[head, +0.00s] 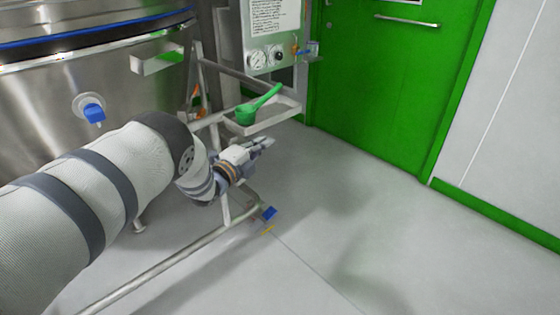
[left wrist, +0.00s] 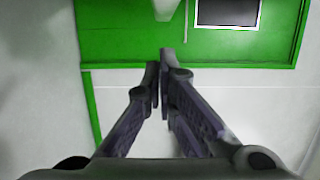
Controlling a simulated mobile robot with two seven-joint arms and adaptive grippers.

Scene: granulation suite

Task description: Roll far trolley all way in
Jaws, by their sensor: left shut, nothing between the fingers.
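A tubular steel frame (head: 160,266), which looks like the trolley, runs along the floor beside a large stainless steel vessel (head: 40,105). Its low rail ends at a blue piece (head: 269,214) near a short yellow floor mark (head: 267,230). I cannot tell where the trolley ends and the vessel's stand begins. My left gripper (head: 265,144) is above the floor, just below a small steel tray, and appears apart from the frame. In the left wrist view its fingers (left wrist: 159,75) are closed together with nothing between them. My left arm hides part of the vessel and frame. My right gripper is not in view.
A green scoop (head: 258,104) lies on the steel tray (head: 270,121). Above it is a panel with gauges (head: 257,60). A green door (head: 370,90) stands behind. The grey floor (head: 350,220) to the right is clear. A blue valve (head: 94,112) sticks out of the vessel.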

